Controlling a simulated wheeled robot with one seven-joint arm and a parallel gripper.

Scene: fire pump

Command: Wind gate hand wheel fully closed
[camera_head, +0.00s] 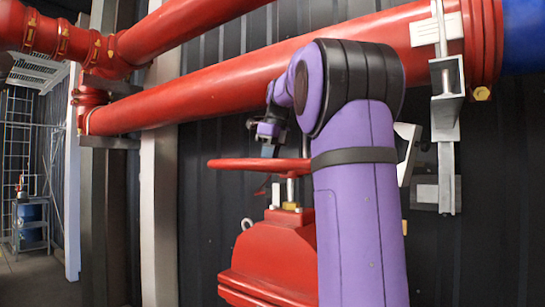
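The red hand wheel (245,163) lies flat, seen nearly edge-on, on a short stem above the red gate valve body (268,262). A brass-coloured nut sits at the base of the stem. My purple arm stands in front and hides the right part of the wheel and of the valve. My gripper (268,152) is small in the picture, pointing down at the wheel's rim from above, left of the stem. It is partly dark against the wall, and whether its fingers touch the rim or are open or shut does not show clearly.
A thick red pipe (200,92) runs behind and above the wheel, held at right by a metal bracket (447,90). Grey posts (158,215) stand left of the valve. A blue barrel on a stand (31,222) is far left, with open floor there.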

